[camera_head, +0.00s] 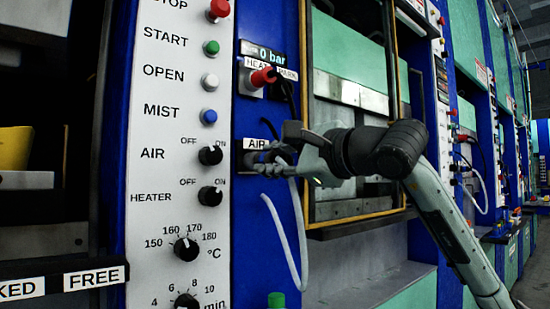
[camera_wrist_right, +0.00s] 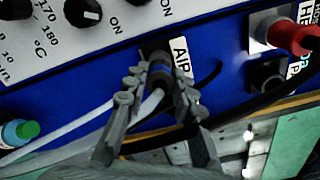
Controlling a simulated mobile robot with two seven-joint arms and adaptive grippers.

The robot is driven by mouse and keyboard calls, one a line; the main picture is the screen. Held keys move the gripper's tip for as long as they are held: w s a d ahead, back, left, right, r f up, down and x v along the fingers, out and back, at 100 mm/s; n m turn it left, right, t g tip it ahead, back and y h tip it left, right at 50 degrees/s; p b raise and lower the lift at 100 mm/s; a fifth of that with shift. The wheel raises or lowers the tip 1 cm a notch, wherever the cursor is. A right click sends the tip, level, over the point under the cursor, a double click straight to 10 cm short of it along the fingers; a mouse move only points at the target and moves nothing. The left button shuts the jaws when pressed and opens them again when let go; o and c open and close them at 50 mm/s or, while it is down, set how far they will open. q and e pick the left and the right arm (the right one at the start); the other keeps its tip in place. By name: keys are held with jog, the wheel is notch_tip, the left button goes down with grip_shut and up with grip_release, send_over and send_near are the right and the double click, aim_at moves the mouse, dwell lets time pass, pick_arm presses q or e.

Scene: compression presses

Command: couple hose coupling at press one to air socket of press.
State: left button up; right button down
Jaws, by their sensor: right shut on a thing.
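My right gripper (camera_head: 268,168) is at the panel just under the AIR label (camera_head: 257,144). A pale hose (camera_wrist_right: 150,106) comes out of the coupling toward the camera; a pale hose (camera_head: 291,235) also hangs below the gripper in the head view. The air socket (camera_wrist_right: 153,47) is mostly hidden behind the coupling, which is in line with it. I cannot tell whether the coupling is fully seated. My left gripper is not in view.
The white control panel (camera_head: 165,90) with buttons and knobs is left of the gripper. A red heater plug (camera_head: 264,77) with a black cable sits above the air socket. The framed press window (camera_head: 350,130) is right. A green-capped item (camera_head: 276,300) is below.

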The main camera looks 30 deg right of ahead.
jog(key=shift+w, duration=0.5)
jog(key=c, duration=1.2)
grip_release()
jog(key=s, duration=1.2)
jog(key=shift+d, duration=0.4)
